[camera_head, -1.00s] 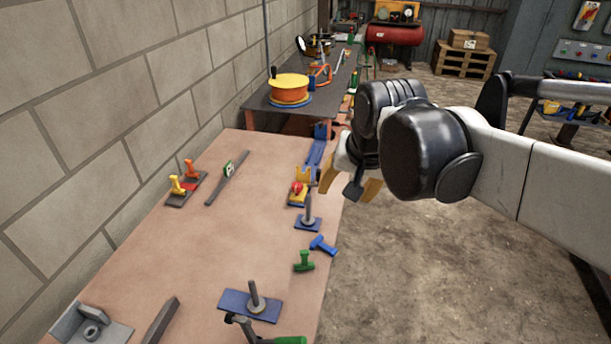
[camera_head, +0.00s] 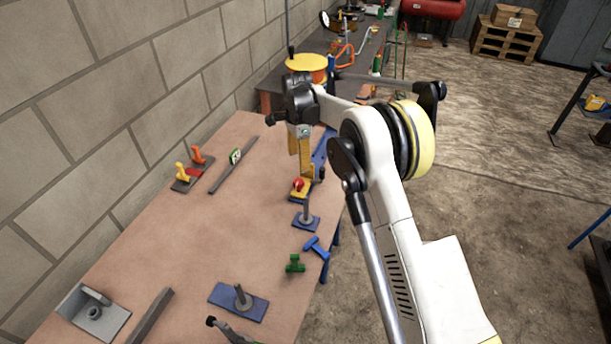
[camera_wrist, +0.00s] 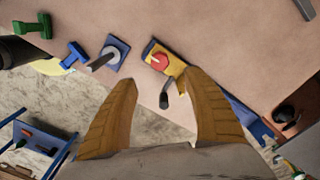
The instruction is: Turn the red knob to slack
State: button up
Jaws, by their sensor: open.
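The red knob (camera_head: 298,184) sits on a small yellow block (camera_head: 303,193) near the right edge of the brown table. In the wrist view the red knob (camera_wrist: 159,61) lies above and between my fingertips, on the yellow block (camera_wrist: 175,68), which has a blue base. My gripper (camera_head: 303,172) points down close behind the knob in the head view. In the wrist view my gripper (camera_wrist: 165,80) has its two tan fingers spread wide, with nothing between them in their grip. A dark lever tip (camera_wrist: 166,96) shows between the fingers.
A blue plate with a grey post (camera_head: 307,218) stands just in front of the yellow block. Blue (camera_head: 316,247) and green (camera_head: 295,263) T-handles lie nearer the front. Orange and yellow handles (camera_head: 188,175) stand by the wall. The table's middle is clear.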

aim_at(299, 181)
notch_tip(299, 181, down, 11)
jog(key=b, duration=0.3)
jog(key=shift+a, duration=0.1)
jog(key=c, duration=1.2)
